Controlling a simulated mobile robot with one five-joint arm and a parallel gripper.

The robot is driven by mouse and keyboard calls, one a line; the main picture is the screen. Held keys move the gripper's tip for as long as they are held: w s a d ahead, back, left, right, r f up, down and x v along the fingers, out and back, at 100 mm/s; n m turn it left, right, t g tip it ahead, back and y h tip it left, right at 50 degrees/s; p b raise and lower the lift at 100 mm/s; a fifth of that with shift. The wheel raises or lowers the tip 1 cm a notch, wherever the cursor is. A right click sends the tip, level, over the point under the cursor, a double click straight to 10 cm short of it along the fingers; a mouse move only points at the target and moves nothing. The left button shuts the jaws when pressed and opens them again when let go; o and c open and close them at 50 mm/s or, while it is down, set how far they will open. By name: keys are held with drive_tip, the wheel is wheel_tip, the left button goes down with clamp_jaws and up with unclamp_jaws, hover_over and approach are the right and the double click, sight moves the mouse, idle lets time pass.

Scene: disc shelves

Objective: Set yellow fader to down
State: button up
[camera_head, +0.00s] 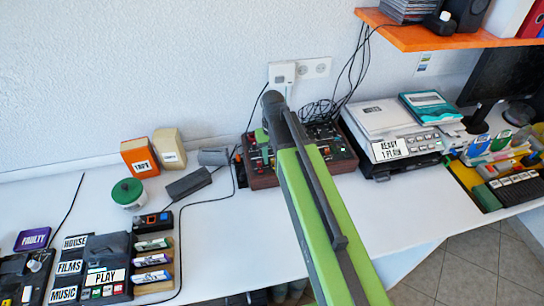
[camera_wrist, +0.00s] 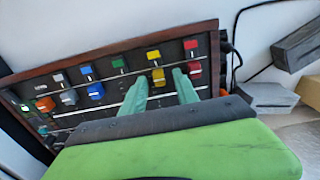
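A dark control panel with a wooden rim (camera_head: 345,165) stands on the white desk against the wall in the head view. In the wrist view the panel (camera_wrist: 110,75) carries a row of coloured markers with fader caps below them. The yellow fader (camera_wrist: 158,76) sits just below a yellow marker (camera_wrist: 153,55). My gripper (camera_wrist: 160,80) is open, with its green fingers apart and the yellow fader between their tips. Contact between fingers and fader cannot be told. In the head view my arm covers part of the panel, and the yellow fader cannot be made out.
A red fader (camera_wrist: 194,68) is close to the right finger; a blue fader (camera_wrist: 95,90) is farther left. A printer-like device (camera_head: 385,135) stands right of the panel. A dark grey block (camera_head: 188,183) lies left of it. Cables run up the wall behind.

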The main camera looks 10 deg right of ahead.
sight(272, 159)
drive_tip(key=shift+a, duration=0.1)
wheel_tip(272, 159, up, 18)
drive_tip(key=p, duration=1.7)
drive_tip(key=shift+f, duration=0.25)
drive_tip(key=s+f+b, duration=0.2)
drive_tip(key=s, duration=0.7)
drive_tip(key=shift+s+f, duration=0.4)
drive_tip(key=shift+s, duration=0.1)
